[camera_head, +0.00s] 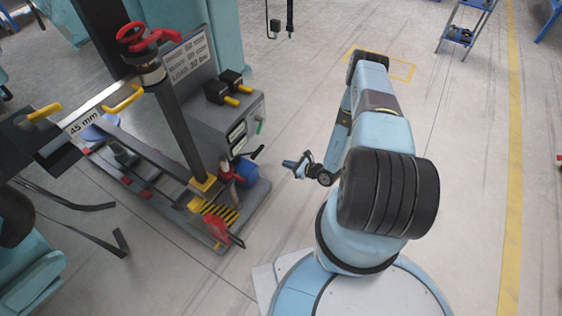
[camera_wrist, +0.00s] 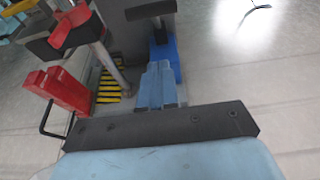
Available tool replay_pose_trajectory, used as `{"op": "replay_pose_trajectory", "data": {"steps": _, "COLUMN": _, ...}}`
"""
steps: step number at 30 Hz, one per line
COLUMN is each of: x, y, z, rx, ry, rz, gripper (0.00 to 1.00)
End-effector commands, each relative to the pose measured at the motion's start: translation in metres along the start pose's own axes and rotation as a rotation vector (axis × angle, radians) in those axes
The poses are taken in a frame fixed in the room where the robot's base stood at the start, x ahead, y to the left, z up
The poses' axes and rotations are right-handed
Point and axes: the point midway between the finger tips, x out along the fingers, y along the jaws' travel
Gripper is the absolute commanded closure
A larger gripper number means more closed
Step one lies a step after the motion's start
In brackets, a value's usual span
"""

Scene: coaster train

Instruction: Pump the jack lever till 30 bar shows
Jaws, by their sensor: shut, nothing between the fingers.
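A blue block (camera_head: 247,172) stands at the front right of the jack rig's base, with a black bar-shaped handle (camera_head: 257,152) at its top. The wrist view shows the blue block (camera_wrist: 174,60) and the black handle (camera_wrist: 150,10) just beyond my gripper (camera_wrist: 159,66). I cannot tell for sure that this handle is the jack lever. My gripper (camera_head: 290,164) is shut and empty, to the right of the handle and apart from it in the head view. A grey cabinet (camera_head: 215,115) carries small display windows (camera_head: 237,135); their reading is too small to tell.
A red block (camera_head: 216,228) with a black bar stands at the rig's front; it also shows in the wrist view (camera_wrist: 60,90). A post (camera_head: 182,130) with a red handwheel (camera_head: 135,38) rises behind. A sign (camera_head: 190,58) mentions 30 bar.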

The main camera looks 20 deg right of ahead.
Motion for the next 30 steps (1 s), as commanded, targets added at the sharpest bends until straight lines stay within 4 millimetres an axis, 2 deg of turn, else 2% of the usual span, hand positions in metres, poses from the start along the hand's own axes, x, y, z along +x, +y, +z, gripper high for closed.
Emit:
{"op": "replay_pose_trajectory", "data": {"steps": 15, "x": 0.089, "y": 0.002, "z": 0.0, "rx": 0.0, "ry": -0.001, "rz": 0.005, "gripper": 1.0}}
{"op": "replay_pose_trajectory", "data": {"steps": 21, "x": 0.107, "y": 0.001, "z": 0.02, "rx": 0.0, "ry": -0.001, "rz": 0.004, "gripper": 1.0}}
{"op": "replay_pose_trajectory", "data": {"steps": 30, "x": 0.115, "y": 0.001, "z": 0.029, "rx": 0.002, "ry": 0.0, "rz": 0.003, "gripper": 1.0}}
